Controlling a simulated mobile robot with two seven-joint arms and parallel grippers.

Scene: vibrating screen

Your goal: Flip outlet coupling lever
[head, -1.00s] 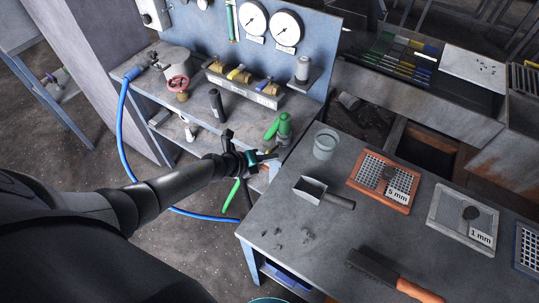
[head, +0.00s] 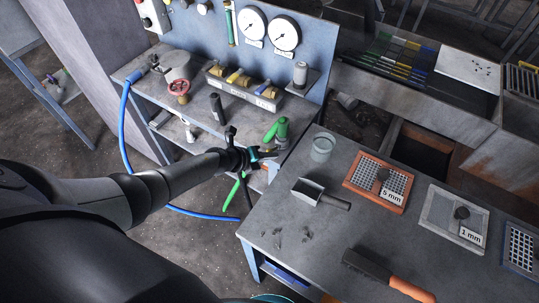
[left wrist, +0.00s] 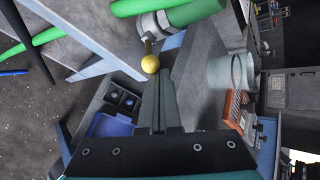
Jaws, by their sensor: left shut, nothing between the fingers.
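The outlet coupling is a green fitting with a grey metal collar. It stands at the right end of the shelf in the head view (head: 281,130) and shows at the top of the left wrist view (left wrist: 154,24). Its lever has a yellow ball knob (left wrist: 150,64) hanging below the collar in the left wrist view. My left gripper (head: 275,154) is just in front of the coupling. Its fingers (left wrist: 160,78) are shut and empty, with the tips close to the knob; I cannot tell whether they touch. My right gripper is out of view.
The shelf holds brass valves (head: 238,77) and a red handwheel (head: 179,87). A blue hose (head: 122,125) loops to the floor.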

